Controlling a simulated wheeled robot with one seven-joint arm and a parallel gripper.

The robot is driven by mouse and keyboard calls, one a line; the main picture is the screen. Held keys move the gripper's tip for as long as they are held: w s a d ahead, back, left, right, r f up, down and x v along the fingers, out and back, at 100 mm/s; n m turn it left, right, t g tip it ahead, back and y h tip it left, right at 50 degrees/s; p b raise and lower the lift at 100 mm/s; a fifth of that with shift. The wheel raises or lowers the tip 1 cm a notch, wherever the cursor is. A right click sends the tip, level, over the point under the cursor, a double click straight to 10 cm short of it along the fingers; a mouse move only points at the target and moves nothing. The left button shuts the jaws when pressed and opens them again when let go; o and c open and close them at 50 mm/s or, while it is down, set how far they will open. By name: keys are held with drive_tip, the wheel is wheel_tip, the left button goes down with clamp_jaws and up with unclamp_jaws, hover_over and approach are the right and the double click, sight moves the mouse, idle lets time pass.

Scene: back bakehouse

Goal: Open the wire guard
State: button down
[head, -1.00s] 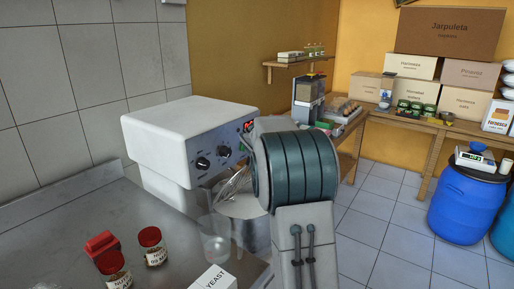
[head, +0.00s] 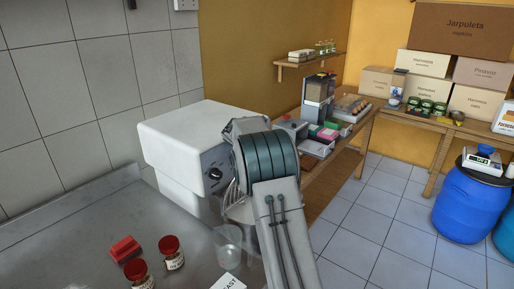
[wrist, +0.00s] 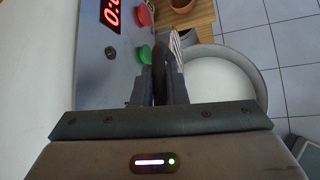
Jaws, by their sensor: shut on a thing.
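The wire guard (head: 230,194) shows in the head view as a few pale wires beside the mixer (head: 183,143), mostly hidden by my arm. In the wrist view, a striped edge of the guard (wrist: 177,46) shows just beyond the fingers, beside the mixer's front panel (wrist: 115,55). My gripper (wrist: 160,88) is shut on a dark upright piece that looks like the guard's handle. The mixer bowl (wrist: 258,78) is open to view on the right, with a pale inside. In the head view my arm hides the gripper.
The steel counter (head: 75,245) holds red-lidded jars (head: 171,253), a red object (head: 125,249), a clear cup (head: 228,247) and a yeast box (head: 229,285) near my arm. A wooden bench with trays stands behind.

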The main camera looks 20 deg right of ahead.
drive_tip(key=shift+w+a, duration=0.1)
drive_tip(key=shift+a, duration=0.1)
drive_tip(key=c, duration=1.5)
unclamp_jaws()
drive_tip(key=shift+a, duration=0.15)
drive_tip(key=shift+o, duration=0.2)
drive_tip(key=shift+d, duration=0.2)
drive_tip(key=b+v, duration=0.2)
drive_tip(key=v, duration=1.2)
drive_tip(key=shift+b, duration=0.35)
drive_tip(key=s+a+f+m+g+y, duration=0.1)
drive_tip(key=s+a+f+m+y, duration=0.1)
drive_tip(key=s+m, duration=0.5)
drive_tip(key=s+a+f+m+g+y, duration=0.1)
drive_tip(key=s+a+f+m, duration=0.3)
drive_tip(key=s, duration=1.6)
drive_tip(key=s+a+f+m+g+y, duration=0.2)
drive_tip(key=s+a+f+m+y, duration=0.1)
drive_tip(key=s+m, duration=0.8)
drive_tip(key=s+f, duration=0.1)
drive_tip(key=s, duration=0.2)
drive_tip(key=shift+a+m, duration=0.3)
drive_tip(key=shift+a, duration=0.1)
